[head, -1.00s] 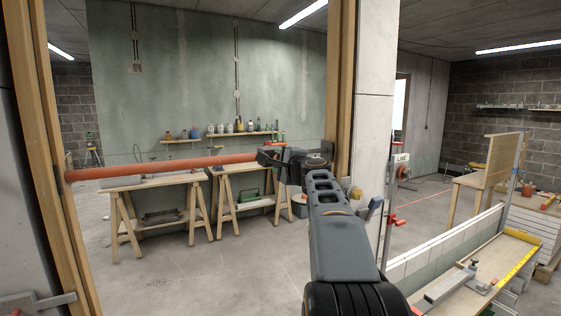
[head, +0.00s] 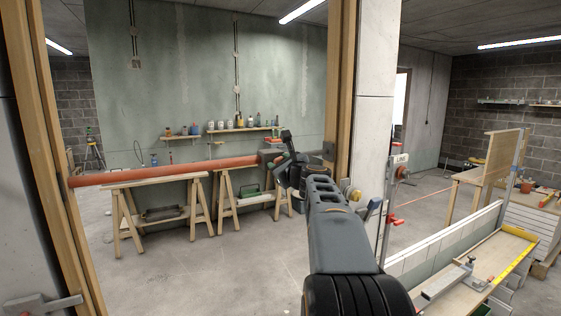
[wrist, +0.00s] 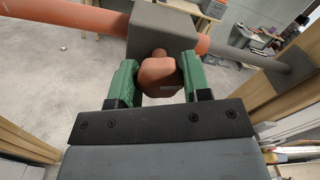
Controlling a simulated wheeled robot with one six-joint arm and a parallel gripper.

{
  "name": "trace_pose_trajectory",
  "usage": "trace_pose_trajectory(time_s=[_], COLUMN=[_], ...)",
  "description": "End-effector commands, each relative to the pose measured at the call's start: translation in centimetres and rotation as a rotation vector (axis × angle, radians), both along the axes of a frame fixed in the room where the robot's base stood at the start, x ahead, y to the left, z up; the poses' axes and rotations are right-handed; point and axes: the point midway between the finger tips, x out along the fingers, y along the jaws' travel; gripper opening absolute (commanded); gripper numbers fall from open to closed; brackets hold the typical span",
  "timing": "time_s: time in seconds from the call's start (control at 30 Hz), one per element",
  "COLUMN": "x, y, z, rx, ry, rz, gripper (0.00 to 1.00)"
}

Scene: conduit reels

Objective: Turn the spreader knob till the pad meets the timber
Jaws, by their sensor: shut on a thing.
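The spreader is an orange tube (head: 150,175) lying across the opening between two timber posts. Near its right end is a grey housing (wrist: 165,32), with a grey rod (wrist: 245,57) running on to a grey pad (wrist: 300,62) by the right timber (head: 340,90). The orange faceted knob (wrist: 158,76) sticks out of the housing towards me. My gripper (wrist: 160,68) is shut on the knob, one green finger on each side. In the head view my gripper (head: 283,165) hides the knob and part of the rod.
The left timber (head: 50,140) stands at the tube's left end. Trestles (head: 160,185) stand beyond the opening on clear concrete floor (head: 200,260). A concrete pillar (head: 372,100) and a low panel with a bench (head: 465,275) are to the right.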

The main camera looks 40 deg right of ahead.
Motion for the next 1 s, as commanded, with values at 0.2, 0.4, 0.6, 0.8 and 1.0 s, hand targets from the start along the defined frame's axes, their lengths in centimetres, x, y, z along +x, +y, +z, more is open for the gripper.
trace_pose_trajectory(time_s=[0.2, 0.4, 0.6, 0.8, 1.0], x=[0.01, 0.01, 0.01, 0.02, 0.02], y=[0.02, 0.02, 0.04, 0.05, 0.03], z=[0.23, 0.26, 0.27, 0.3, 0.33], rx=[0.204, 0.393, 0.58, 0.768, 0.958], ry=[-0.027, -0.052, -0.077, -0.103, -0.129], rz=[0.0, 0.0, 0.0, 0.0, -0.001], gripper=[0.2, 0.2, 0.2, 0.2, 0.2])
